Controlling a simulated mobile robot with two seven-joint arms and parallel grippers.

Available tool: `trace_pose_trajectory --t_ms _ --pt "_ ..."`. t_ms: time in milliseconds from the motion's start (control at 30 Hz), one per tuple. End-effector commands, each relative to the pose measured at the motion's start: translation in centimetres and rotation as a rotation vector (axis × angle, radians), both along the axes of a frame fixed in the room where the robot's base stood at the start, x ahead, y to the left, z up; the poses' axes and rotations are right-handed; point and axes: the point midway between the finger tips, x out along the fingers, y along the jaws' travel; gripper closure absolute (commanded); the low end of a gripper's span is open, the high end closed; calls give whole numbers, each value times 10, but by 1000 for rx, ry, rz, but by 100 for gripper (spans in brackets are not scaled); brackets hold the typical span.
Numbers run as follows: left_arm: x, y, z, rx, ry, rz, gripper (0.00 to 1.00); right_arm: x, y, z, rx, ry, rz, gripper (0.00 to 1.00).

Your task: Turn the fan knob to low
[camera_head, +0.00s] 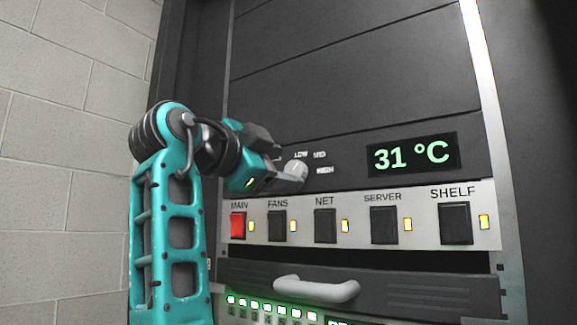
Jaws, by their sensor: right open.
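The fan knob (297,168) is a small round grey dial on the dark rack panel, with the labels LOW, MID and HIGH printed around its upper right side. A pale mark shows on its face, too small to read for certain. My right gripper (289,167) reaches it from the left with its fingers open, one above and one below the knob's left side. The lower finger overlaps the knob's lower edge in the picture. I cannot tell whether either finger touches it. My left gripper is not in view.
A green display (412,154) reads 31 °C. Below runs a pale switch strip (355,227) with a lit red MAIN switch (238,226) and dark FANS, NET, SERVER and SHELF switches. A grey handle (317,290) sticks out lower down. A block wall stands at left.

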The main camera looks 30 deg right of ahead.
Motion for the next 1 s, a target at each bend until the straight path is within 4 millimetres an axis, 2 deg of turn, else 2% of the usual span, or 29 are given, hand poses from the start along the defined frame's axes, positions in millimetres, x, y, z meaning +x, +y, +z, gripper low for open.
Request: trace_pose_trajectory --t_ms 100,200,567,1000 --pt "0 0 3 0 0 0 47 6 -16 0 0 1 -1 35" --pt "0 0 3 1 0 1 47 9 -23 0 0 1 0 35" --pt "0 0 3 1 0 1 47 10 -27 0 -1 1 1 35" --pt "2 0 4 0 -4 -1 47 10 -27 0 -1 1 1 77"
